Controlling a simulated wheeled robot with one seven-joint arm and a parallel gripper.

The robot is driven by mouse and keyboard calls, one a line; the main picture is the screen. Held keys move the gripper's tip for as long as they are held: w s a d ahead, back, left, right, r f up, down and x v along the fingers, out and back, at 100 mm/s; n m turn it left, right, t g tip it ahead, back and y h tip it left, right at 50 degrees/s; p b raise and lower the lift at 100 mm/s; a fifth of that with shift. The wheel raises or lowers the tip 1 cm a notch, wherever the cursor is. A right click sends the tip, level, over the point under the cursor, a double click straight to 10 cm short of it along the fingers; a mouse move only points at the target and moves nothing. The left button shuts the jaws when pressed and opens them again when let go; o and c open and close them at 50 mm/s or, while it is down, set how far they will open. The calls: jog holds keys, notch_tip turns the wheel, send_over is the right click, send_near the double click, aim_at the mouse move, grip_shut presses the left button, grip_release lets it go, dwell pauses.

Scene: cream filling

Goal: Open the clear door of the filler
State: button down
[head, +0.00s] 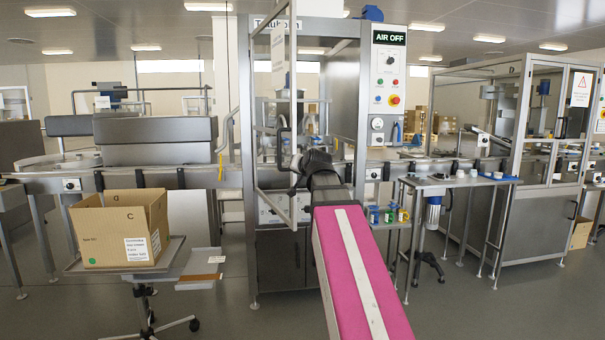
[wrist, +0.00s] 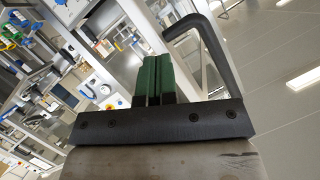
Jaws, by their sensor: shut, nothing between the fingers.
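The filler (head: 366,100) stands in the middle of the head view, with a sign reading AIR OFF. Its clear door (head: 271,120) has a metal frame and stands partly swung out, hinged at the left. A black handle (head: 283,146) sits near the door's free edge. In the wrist view a black bent handle (wrist: 215,50) rises just right of my fingers. My gripper (wrist: 153,60) has green fingers that are shut together and empty, beside the handle rather than around it. In the head view my pink arm and dark wrist reach to the door's free edge; my fingertips are hard to see there.
A cardboard box (head: 120,230) stands on a trolley (head: 180,262) at the left. A small side table (head: 455,182) and colored containers (head: 388,215) are right of the filler. A conveyor (head: 225,175) runs along the machines. Grey floor is free in front.

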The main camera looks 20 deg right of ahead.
jog(key=w+d+f+m+g+y, duration=0.2)
jog(key=d+f+m+g+y, duration=0.1)
jog(key=d+f+y, duration=0.3)
jog(key=s+d+r+y, duration=0.2)
jog(key=d+r+y, duration=0.1)
jog(key=d+y, duration=0.55)
jog(key=w+a+h, duration=0.1)
jog(key=w+a, duration=0.4)
jog(key=a, duration=0.6)
jog(key=shift+g, duration=0.4)
jog(key=shift+f+h, duration=0.1)
jog(key=shift+h, duration=0.15)
